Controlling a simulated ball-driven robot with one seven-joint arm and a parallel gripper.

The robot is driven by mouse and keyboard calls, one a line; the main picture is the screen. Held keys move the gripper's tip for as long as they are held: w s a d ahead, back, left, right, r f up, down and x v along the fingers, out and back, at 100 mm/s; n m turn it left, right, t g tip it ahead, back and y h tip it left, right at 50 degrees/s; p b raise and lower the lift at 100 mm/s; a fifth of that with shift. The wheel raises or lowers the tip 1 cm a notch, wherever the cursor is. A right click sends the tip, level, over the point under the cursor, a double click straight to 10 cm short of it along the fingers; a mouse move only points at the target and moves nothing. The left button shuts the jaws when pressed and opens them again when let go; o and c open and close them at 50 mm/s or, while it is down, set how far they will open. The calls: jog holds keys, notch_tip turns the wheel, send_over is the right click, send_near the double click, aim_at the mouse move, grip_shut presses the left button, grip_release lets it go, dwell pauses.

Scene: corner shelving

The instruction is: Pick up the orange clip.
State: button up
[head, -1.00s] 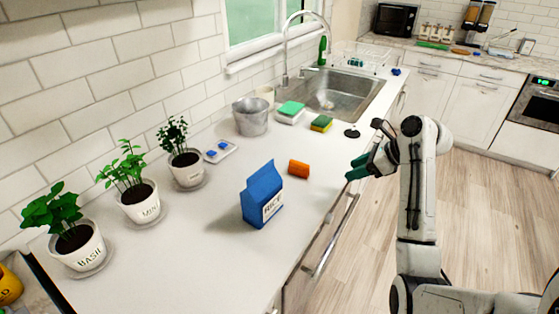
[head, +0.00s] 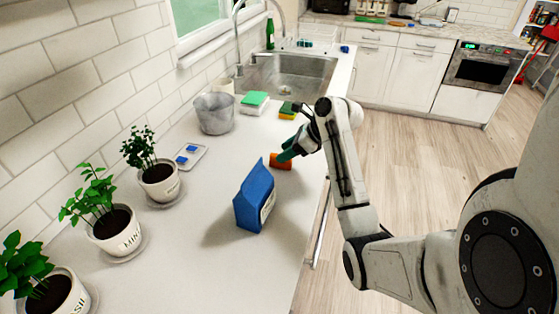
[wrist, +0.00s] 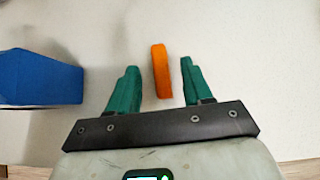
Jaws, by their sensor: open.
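The orange clip (head: 281,161) lies on the white counter, just right of the blue rice bag's top. In the wrist view the clip (wrist: 161,71) stretches lengthwise between the two green fingers of my gripper (wrist: 155,88), closer to the right finger, with a gap on each side. My gripper (head: 286,152) is open and holds nothing. In the head view its fingers are at the clip and partly cover it. I cannot tell the exact height of the fingers above the counter.
The blue rice bag (head: 255,196) stands close by; it shows left of the fingers in the wrist view (wrist: 38,78). A yellow-green sponge (head: 288,109), a green-white sponge stack (head: 254,102) and a metal bucket (head: 214,113) stand behind. Potted herbs (head: 158,178) line the wall. The front counter is clear.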

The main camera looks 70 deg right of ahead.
jog(key=shift+f+x, duration=0.2)
jog(key=shift+x, duration=2.4)
jog(key=shift+s, duration=0.2)
jog(key=shift+c, duration=0.5)
grip_shut()
